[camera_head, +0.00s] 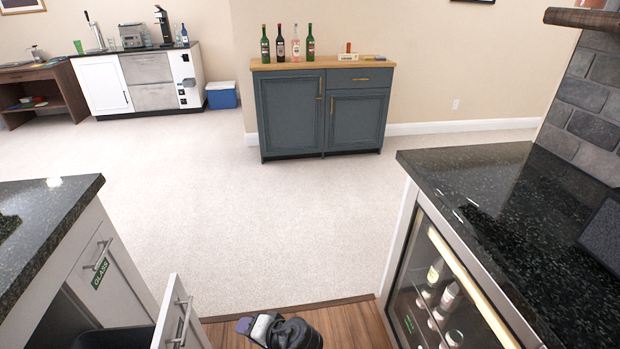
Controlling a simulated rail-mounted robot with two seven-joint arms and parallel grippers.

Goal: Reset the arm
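My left gripper (245,326) shows at the bottom edge, left of the middle, low over the wooden floor strip. Only a small part of it is in view, with a grey and white piece and a black rounded wrist part beside it. Its fingers do not show clearly, so I cannot tell whether it is open or shut. I see nothing clearly held in it. My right gripper is not in view.
A pulled-out cabinet front (175,318) stands close left of the gripper, below the dark left counter (45,225). A glass-fronted fridge (440,290) under the right counter (490,200) bounds the right. Carpet (260,225) lies clear ahead, up to a blue cabinet (290,112).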

